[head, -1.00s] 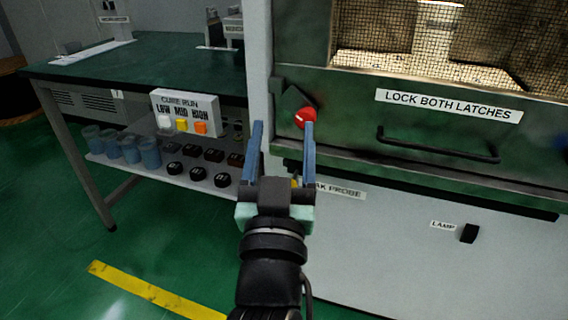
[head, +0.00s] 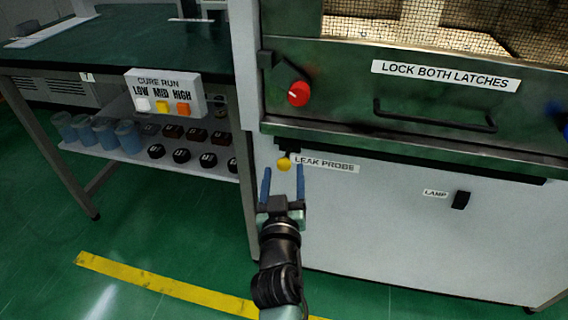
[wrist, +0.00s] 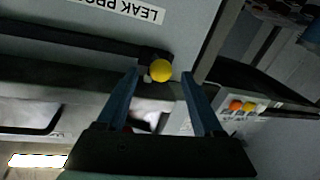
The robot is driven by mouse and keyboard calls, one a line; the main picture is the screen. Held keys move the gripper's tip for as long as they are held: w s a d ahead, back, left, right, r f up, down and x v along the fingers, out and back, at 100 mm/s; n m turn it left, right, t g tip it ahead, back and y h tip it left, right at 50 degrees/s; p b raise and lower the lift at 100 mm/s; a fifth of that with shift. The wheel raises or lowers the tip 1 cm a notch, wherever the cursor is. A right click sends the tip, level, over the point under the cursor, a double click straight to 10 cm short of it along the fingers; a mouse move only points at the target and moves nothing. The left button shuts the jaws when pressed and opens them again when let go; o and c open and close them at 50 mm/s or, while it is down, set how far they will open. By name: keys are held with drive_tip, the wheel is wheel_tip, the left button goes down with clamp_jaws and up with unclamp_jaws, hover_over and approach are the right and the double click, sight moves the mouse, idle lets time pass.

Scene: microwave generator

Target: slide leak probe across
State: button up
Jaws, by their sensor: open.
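The leak probe is a small yellow knob (head: 284,164) on a dark rail (head: 400,162) under the microwave door, left of the LEAK PROBE label (head: 327,164). It also shows in the wrist view as a yellow ball (wrist: 161,70) on a dark mount, seen between the fingertips. My gripper (head: 283,170) is open and empty, its two blue fingers pointing up toward the knob. In the wrist view my gripper (wrist: 158,72) has a finger on either side of the knob in the picture. I cannot tell whether the knob lies between the fingers or just beyond them.
A red latch knob (head: 299,93) and a door handle (head: 435,117) stick out above. A black lamp switch (head: 460,200) is at right. A green-topped table (head: 130,45) with a CURE RUN button box (head: 165,93) stands at left. The white panel below the rail is mostly clear.

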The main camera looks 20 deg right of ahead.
sight(284, 169)
drive_tip(key=shift+x, duration=1.8)
clamp_jaws()
